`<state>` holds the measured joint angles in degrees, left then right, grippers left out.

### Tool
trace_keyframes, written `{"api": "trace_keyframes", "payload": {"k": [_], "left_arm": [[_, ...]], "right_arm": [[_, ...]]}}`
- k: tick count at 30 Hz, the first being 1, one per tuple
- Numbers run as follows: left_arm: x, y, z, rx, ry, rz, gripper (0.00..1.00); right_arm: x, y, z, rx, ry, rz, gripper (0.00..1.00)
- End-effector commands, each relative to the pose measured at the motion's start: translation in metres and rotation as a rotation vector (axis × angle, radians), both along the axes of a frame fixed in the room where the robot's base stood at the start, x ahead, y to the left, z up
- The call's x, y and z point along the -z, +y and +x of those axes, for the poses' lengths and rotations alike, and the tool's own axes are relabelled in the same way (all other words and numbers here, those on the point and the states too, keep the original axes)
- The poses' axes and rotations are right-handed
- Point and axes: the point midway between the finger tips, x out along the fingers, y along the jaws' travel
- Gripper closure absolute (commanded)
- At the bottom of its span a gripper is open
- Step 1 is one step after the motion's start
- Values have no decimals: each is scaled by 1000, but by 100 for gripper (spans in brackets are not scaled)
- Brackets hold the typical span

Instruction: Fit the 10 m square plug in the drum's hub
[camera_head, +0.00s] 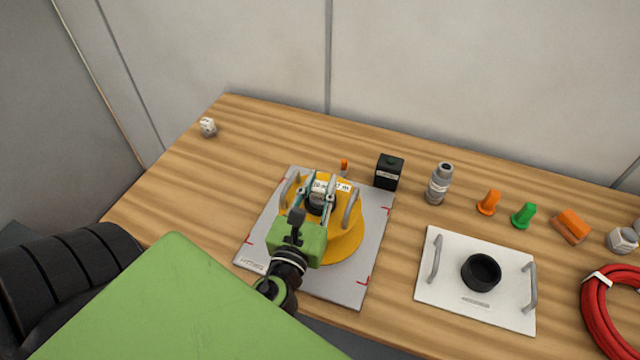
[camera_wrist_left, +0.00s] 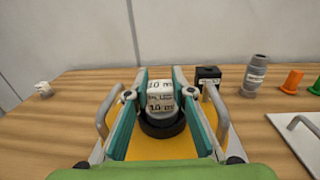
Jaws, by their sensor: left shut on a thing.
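The yellow drum (camera_head: 346,238) lies on a grey mat (camera_head: 350,286), with a grey handle on each side. Its black hub ring (camera_wrist_left: 162,126) shows in the left wrist view. My left gripper (camera_head: 318,196) is over the drum's middle, shut on a white plug marked 10 m (camera_wrist_left: 161,98). The plug is upright at the hub; I cannot tell how deep it sits in the ring. The gripper hides much of the hub in the head view. My right gripper does not show.
A black box (camera_head: 389,172) and a grey bottle (camera_head: 439,184) stand behind the mat. A white plate (camera_head: 440,287) with a black ring (camera_head: 481,271) is to the right. Orange (camera_head: 488,202) and green (camera_head: 524,215) plugs and a red coil (camera_head: 597,315) lie further right. A white piece (camera_head: 208,127) is far left.

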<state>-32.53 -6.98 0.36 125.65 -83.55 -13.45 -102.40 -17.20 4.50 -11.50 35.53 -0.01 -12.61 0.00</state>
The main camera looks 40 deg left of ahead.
Motion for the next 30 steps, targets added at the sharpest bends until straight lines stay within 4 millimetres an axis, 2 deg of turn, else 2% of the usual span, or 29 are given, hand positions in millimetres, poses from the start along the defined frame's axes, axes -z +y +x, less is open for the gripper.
{"api": "trace_keyframes", "payload": {"k": [3,4,5,16,30], "left_arm": [[3,0,0,0,-1,0,100],[2,0,0,0,-1,0,72],[2,0,0,0,-1,0,70],[4,-1,-3,0,2,0,70],[6,-12,-39,0,2,-1,70]], "right_arm": [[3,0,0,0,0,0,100],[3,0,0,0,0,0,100],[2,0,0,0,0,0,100],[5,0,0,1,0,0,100],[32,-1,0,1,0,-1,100]]}}
